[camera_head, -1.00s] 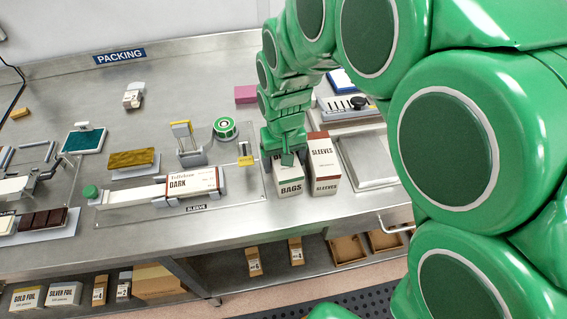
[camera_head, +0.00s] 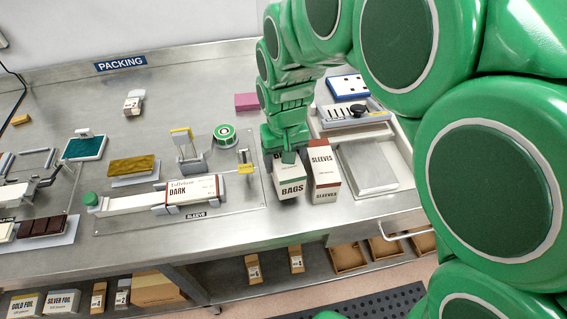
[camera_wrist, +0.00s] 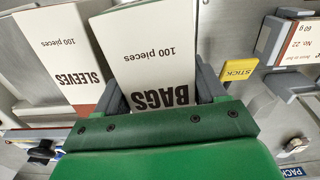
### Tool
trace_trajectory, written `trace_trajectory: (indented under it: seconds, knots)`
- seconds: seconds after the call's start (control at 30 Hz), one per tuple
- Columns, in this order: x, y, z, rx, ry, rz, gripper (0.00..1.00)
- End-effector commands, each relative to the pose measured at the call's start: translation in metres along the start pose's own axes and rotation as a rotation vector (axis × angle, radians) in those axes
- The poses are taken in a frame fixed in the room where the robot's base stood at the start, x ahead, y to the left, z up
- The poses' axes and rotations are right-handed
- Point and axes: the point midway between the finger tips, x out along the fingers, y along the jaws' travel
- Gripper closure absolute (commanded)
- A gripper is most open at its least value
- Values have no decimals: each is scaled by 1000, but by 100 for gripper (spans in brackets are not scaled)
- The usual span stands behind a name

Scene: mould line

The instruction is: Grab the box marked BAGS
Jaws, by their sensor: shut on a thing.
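The box marked BAGS (camera_head: 290,187) is white with a green band and stands on the steel bench, right of the sleeve fixture. My gripper (camera_head: 287,158) comes down on it from above and covers its upper part. In the wrist view the BAGS box (camera_wrist: 152,58) sits between the two grey fingers of my gripper (camera_wrist: 160,85), which are shut on its sides. Whether its base touches the bench is hard to tell.
The white and brown SLEEVES box (camera_head: 324,180) stands close on the right. Beyond it is a tray with a grey plate (camera_head: 368,168). On the left, the sleeve fixture holds a DARK pack (camera_head: 190,190), with a yellow STICK label (camera_head: 245,169) near. Bare bench lies in front.

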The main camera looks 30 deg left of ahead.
Motion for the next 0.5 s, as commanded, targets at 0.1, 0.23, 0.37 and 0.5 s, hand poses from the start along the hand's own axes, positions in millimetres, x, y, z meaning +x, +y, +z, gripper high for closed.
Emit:
trace_trajectory:
  seconds: [0.1,0.23,0.37,0.5]
  knots:
    - [-13,0,11,0,0,0,72]
    - [-30,0,24,0,2,-1,72]
    - [-46,0,38,0,2,-1,72]
    - [-58,1,58,-1,0,-1,72]
